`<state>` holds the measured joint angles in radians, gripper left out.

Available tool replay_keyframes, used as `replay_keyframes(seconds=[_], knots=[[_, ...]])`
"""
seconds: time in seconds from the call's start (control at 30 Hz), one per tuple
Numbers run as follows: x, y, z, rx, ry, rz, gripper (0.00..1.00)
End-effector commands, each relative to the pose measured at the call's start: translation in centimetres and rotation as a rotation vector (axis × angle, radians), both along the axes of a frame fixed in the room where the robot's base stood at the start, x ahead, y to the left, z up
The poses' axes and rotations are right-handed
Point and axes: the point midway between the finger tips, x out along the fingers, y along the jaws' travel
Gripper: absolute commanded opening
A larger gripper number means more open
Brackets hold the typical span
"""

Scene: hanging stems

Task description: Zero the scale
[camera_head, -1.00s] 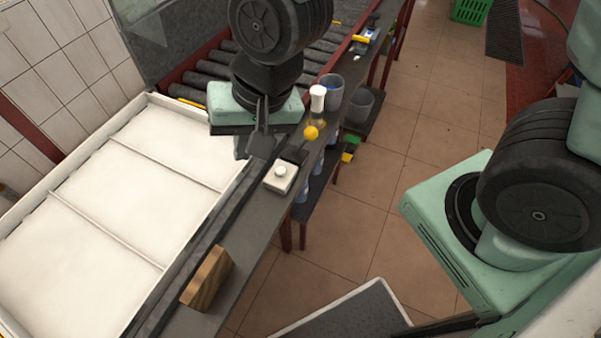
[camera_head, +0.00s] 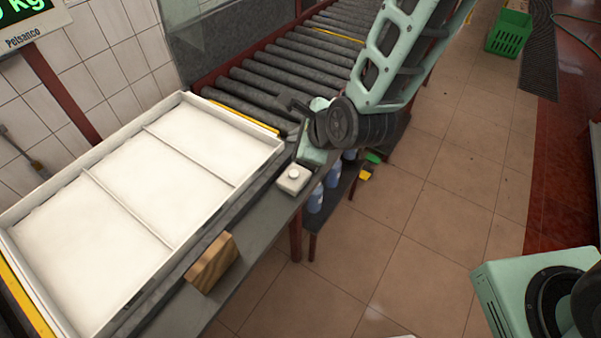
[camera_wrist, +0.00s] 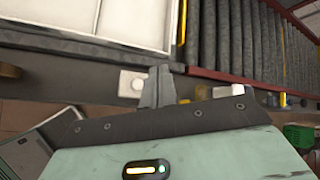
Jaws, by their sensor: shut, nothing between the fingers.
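A small white box with a round white button (camera_head: 294,179) sits on the dark ledge beside the white tray. It also shows in the wrist view (camera_wrist: 132,83), just left of my fingertips. The scale's display (camera_head: 28,22) is at the top left, cut off by the picture edge. Green characters ending in "kg" show, but the full reading is out of view. My gripper (camera_wrist: 158,76) is shut and empty. In the head view, my gripper is beyond the button box, partly hidden by my wrist. I see no clear contact with the button.
The large white divided tray (camera_head: 168,143) fills the left. A roller conveyor (camera_head: 262,75) runs behind it. A wooden block (camera_head: 212,262) stands on the ledge nearer the front. Blue bottles (camera_head: 315,198) are below the ledge. The tiled floor (camera_head: 400,235) at right is mostly open.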

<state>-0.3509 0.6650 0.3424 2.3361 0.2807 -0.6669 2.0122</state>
Motion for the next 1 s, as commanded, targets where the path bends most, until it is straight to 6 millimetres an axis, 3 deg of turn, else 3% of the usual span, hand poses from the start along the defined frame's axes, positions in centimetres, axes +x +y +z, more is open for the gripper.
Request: replay_keyframes(seconds=[0.47,1.0], knots=[[-0.1,0.0,-1.2,-0.003,0.000,0.003,0.00],[0.0,0.0,-8.2,-0.003,0.002,0.003,0.00]])
